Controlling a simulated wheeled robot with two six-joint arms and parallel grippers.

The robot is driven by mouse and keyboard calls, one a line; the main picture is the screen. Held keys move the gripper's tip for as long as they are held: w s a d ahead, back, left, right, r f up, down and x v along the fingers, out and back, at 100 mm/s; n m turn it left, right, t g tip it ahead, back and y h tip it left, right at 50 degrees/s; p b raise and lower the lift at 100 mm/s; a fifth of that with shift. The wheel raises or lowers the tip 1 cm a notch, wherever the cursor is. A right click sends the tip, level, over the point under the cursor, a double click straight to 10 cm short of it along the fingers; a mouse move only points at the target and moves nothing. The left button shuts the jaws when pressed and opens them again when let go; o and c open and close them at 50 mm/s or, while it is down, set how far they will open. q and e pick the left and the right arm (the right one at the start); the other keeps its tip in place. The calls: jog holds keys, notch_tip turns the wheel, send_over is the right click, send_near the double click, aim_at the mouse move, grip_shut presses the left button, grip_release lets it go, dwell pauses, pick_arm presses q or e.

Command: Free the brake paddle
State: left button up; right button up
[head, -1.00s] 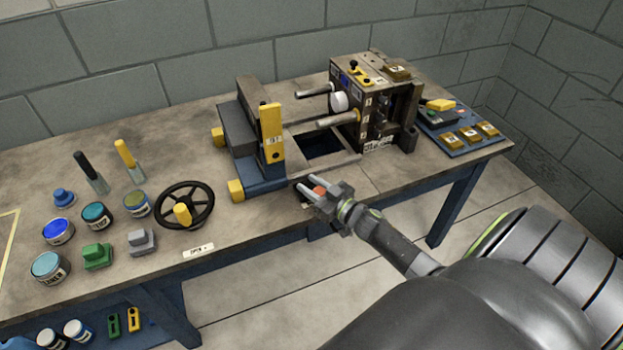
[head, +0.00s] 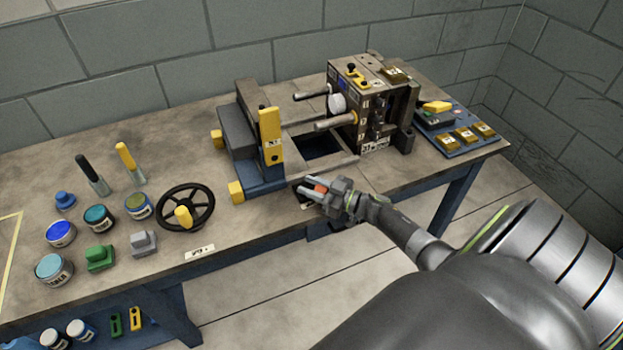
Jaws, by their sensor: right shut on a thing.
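The brake paddle (head: 320,188) appears to be the small orange-red piece at the bench's front edge, below the opening in the mould press. Only a little of it shows; its base is hidden by the fingers. My right gripper (head: 312,187) reaches in from the right and is shut on the paddle. The press has a dark blue and grey block with a yellow upright (head: 270,135) on the left, and a brown mould block (head: 362,105) with rods on the right. My left gripper is out of view.
A black handwheel (head: 185,208) with a yellow knob lies left of the press. Several tins and stamp-like blocks stand farther left. A blue tray (head: 457,140) with brass blocks is at the right end.

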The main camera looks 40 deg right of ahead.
jog(key=shift+r, duration=0.1)
jog(key=o, duration=1)
jog(key=shift+w, duration=0.1)
jog(key=b+v, duration=0.2)
jog(key=v, duration=1.5)
jog(key=shift+d, duration=0.1)
